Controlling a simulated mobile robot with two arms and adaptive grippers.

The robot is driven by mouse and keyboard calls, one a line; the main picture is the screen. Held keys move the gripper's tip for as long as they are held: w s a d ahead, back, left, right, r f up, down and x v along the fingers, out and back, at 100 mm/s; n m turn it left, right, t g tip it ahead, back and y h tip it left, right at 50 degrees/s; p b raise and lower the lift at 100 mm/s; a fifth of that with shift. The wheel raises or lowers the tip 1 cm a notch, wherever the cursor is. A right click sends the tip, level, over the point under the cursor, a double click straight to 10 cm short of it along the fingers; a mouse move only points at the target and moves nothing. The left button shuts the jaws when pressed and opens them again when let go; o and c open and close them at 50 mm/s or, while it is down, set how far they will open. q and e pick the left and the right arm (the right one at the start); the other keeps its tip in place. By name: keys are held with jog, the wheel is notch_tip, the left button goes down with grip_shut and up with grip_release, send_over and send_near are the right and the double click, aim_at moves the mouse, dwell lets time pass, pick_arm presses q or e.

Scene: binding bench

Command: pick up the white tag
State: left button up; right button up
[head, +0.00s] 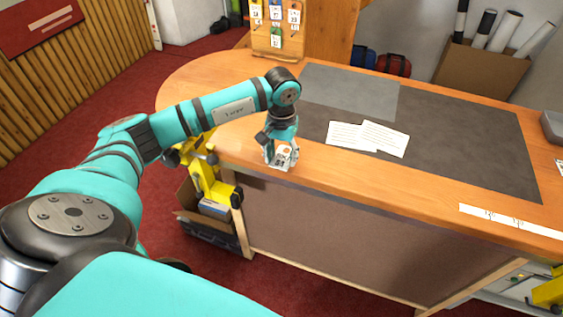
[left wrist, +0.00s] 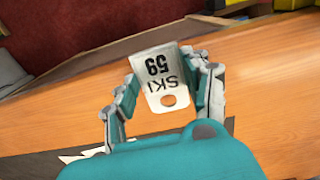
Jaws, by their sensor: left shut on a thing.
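The white tag (left wrist: 158,80) shows in the left wrist view with dark text reading "SKI 59" upside down and a hole near one end. In the head view the tag (head: 284,160) is small at the bench's near edge. My left gripper (left wrist: 160,84) is shut on the tag, with a finger on each side of it. In the head view my left gripper (head: 281,153) points down over the near left part of the bench. I cannot tell whether the tag touches the wood. My right gripper does not show.
The wooden bench (head: 222,82) carries a dark mat (head: 465,130) with two white cards (head: 385,138). A rack of hanging tags (head: 277,52) stands at the back. A white ruler (head: 505,219) lies at the right. A yellow clamp-like item (head: 208,182) sits beside the bench's left end.

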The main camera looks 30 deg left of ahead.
pick_arm(q)
jog(key=s+d+r+b, duration=0.1)
jog(key=s+d+b, duration=0.1)
jog(key=s+d, duration=0.2)
jog(key=s+d+r+b, duration=0.1)
jog(key=s+d+b, duration=0.2)
jog(key=s, duration=0.7)
jog(key=shift+d+r+b, duration=0.35)
jog(key=shift+d, duration=0.05)
